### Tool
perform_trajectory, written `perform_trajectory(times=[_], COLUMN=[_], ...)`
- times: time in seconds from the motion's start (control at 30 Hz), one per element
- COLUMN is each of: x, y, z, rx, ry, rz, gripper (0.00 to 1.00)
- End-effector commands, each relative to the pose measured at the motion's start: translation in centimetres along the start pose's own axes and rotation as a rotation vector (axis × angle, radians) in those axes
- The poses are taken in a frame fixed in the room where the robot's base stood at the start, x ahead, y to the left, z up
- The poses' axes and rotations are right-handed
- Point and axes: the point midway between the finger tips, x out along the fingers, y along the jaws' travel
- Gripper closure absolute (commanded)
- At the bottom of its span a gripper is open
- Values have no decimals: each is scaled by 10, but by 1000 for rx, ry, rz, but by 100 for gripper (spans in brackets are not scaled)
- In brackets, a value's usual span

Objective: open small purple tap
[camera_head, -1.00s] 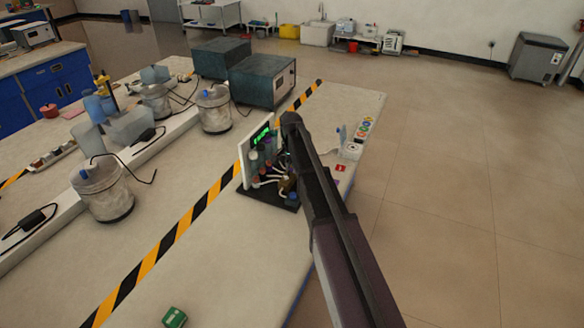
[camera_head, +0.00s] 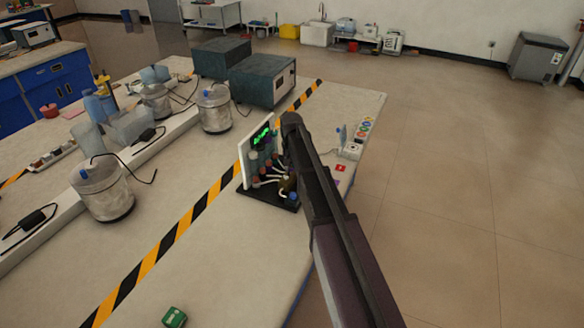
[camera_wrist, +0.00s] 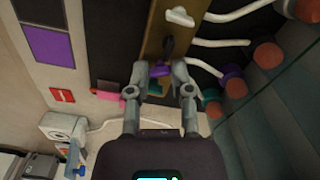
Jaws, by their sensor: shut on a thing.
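The small purple tap (camera_wrist: 161,70) is in the wrist view, on a brown block (camera_wrist: 155,38) of the apparatus. My gripper (camera_wrist: 160,73) has both fingertips closed in on it, one on each side, and is shut on it. The fingers cover part of the tap, so its exact angle is hard to tell.
White tubes (camera_wrist: 220,43) run from the block to red-capped bottles (camera_wrist: 267,54) at the right in the wrist view. A green box (camera_head: 174,317) lies in front. The table's front middle is clear.

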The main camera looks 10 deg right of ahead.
Motion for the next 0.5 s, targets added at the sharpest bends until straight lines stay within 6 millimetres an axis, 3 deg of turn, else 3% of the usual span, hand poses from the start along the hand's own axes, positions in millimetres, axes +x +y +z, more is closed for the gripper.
perform_trajectory(times=[0.5], x=[0], y=[1], z=[2], rx=[-289], ry=[-4], rz=[2], gripper=[100])
